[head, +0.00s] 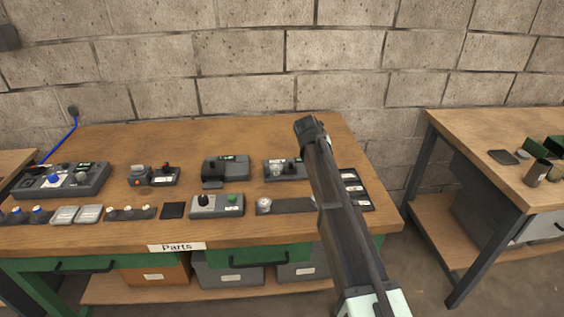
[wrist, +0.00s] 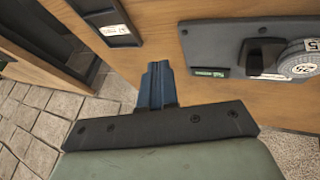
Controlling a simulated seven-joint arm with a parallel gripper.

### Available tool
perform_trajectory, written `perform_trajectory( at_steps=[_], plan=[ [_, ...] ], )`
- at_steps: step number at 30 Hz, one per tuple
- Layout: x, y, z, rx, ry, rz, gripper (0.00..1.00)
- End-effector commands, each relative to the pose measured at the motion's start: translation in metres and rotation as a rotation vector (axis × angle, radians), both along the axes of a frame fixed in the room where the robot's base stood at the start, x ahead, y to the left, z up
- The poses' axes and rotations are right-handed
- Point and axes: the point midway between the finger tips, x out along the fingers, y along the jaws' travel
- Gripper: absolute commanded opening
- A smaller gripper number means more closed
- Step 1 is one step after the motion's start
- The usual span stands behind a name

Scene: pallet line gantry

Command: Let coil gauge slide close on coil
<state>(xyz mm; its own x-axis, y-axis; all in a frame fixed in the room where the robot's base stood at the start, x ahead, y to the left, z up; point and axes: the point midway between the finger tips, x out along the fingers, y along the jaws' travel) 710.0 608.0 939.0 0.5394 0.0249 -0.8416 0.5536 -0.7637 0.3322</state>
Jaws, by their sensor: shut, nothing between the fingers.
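The coil gauge (head: 295,176) is a dark grey device at the right back of the bench, with a small green display. In the wrist view the gauge (wrist: 220,38) is at upper right. A round pale coil (wrist: 300,64) with printed numbers sits on it, cut by the right picture edge. A black slide block (wrist: 263,54) stands beside the coil; I cannot tell whether they touch. My gripper (wrist: 158,68) is shut and empty, left of the gauge and apart from it. In the head view my gripper (head: 309,124) appears above and behind the gauge.
A dark tray with labelled pockets (head: 366,206) lies right of the gauge, partly behind my arm. Other devices, such as a grey box with a display (head: 226,167), stand to the left. A second bench (head: 495,150) stands right, across a gap.

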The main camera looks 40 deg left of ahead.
Motion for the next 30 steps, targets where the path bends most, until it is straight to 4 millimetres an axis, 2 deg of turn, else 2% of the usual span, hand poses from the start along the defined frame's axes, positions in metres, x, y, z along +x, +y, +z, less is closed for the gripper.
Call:
perform_trajectory(
  at_steps=[1, 6, 10, 15, 18, 22, 30],
  plan=[
    [-0.015, 0.024, 0.007, -0.011, -0.006, 0.001, 0.00],
    [-0.066, 0.077, 0.028, -0.044, -0.032, -0.021, 0.00],
    [-0.097, 0.105, 0.040, -0.060, -0.052, -0.038, 0.00],
    [-0.121, 0.124, 0.050, -0.070, -0.068, -0.053, 0.00],
    [-0.124, 0.126, 0.050, -0.073, -0.073, -0.057, 0.00],
    [-0.119, 0.126, 0.042, -0.073, -0.074, -0.059, 0.00],
    [-0.093, 0.123, 0.009, -0.073, -0.072, -0.059, 0.00]
  ],
)
